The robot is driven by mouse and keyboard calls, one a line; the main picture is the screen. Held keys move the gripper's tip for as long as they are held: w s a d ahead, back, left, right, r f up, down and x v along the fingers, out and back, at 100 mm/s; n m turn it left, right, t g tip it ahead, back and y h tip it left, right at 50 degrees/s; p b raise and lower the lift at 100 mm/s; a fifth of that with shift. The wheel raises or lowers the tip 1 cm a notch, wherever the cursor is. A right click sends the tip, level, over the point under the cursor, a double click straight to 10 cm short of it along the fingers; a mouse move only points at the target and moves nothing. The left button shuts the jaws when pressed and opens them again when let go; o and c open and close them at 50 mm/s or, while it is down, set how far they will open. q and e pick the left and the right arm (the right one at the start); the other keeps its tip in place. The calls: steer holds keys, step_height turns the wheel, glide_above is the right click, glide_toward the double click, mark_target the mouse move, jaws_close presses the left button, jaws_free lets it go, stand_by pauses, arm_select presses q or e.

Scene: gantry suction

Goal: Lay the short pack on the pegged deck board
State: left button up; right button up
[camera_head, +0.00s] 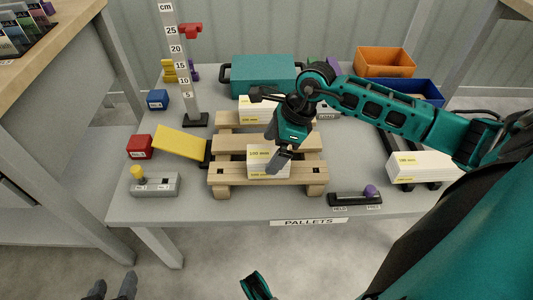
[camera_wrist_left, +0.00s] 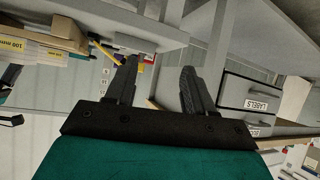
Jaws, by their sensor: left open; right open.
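A short white pack (camera_head: 262,168) with a yellow label, reading about 100 mm, lies on the front deck board (camera_head: 229,176) of the wooden pallet. That board shows small dark marks near both ends; I cannot tell if they are pegs. My right gripper (camera_head: 279,160) is open, pointing down at this pack and hiding its right part; I cannot tell if it touches. Another labelled white pack (camera_head: 254,111) lies on the rear of the pallet, partly behind my right arm. My left gripper (camera_head: 112,287) is open and empty, low in front of the table; its fingers show in the left wrist view (camera_wrist_left: 155,85).
A longer white pack (camera_head: 424,166) lies on a dark rack at the right. A yellow sloped plate (camera_head: 180,143), red block (camera_head: 139,147), height post (camera_head: 187,75) and grey switch box (camera_head: 156,185) stand left. A teal case (camera_head: 262,72) and orange bin (camera_head: 384,61) are behind.

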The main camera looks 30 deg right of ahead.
steer(key=p+v, duration=0.1)
steer(key=v, duration=0.6)
steer(key=shift+s+d+r, duration=0.1)
steer(key=shift+d+r, duration=0.05)
steer(key=shift+r, duration=0.3)
